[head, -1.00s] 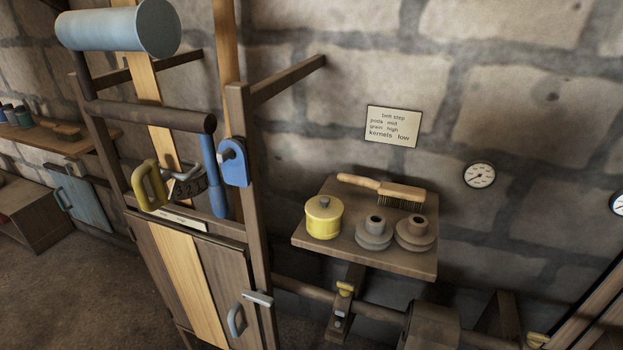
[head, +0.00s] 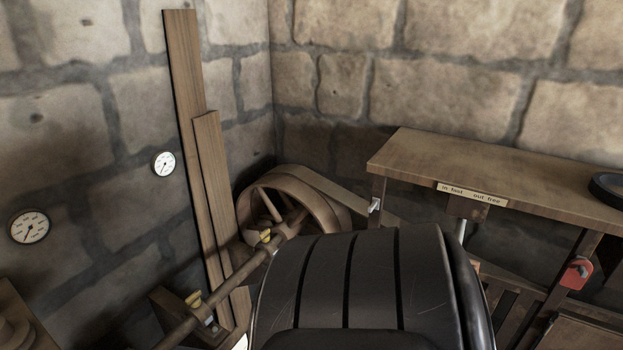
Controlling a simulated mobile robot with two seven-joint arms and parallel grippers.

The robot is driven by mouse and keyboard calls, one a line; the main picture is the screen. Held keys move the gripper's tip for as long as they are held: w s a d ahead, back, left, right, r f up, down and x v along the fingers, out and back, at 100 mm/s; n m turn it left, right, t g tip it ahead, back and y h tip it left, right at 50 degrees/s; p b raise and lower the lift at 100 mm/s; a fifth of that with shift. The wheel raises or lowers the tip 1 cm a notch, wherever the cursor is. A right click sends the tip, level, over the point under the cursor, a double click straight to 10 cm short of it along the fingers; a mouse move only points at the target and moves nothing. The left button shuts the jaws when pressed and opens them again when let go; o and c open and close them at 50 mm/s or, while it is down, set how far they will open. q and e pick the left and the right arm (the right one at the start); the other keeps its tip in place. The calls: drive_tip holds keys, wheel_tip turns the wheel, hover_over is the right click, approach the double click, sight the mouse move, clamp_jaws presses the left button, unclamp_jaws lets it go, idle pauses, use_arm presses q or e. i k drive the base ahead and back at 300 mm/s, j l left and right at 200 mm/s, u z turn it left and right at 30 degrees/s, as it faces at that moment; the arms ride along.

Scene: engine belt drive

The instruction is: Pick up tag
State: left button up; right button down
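I cannot make out anything that is clearly a tag. A small red piece (head: 577,272) with a dark part on it is at the right, by the leg of the wooden bench; I cannot tell whether it is a tag. A label plate (head: 471,193) on the bench's front edge reads "in fast out free". Neither of my grippers is in view.
The wooden bench (head: 480,164) stands at the right with a dark ring (head: 607,189) on top. A large wheel (head: 290,205) on a shaft (head: 232,287) is left of it. Planks (head: 187,120) lean on the wall. A large black grooved shape, possibly mine, blocks the lower middle.

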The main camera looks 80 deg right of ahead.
sight(570, 278)
drive_tip(key=z, duration=4.2)
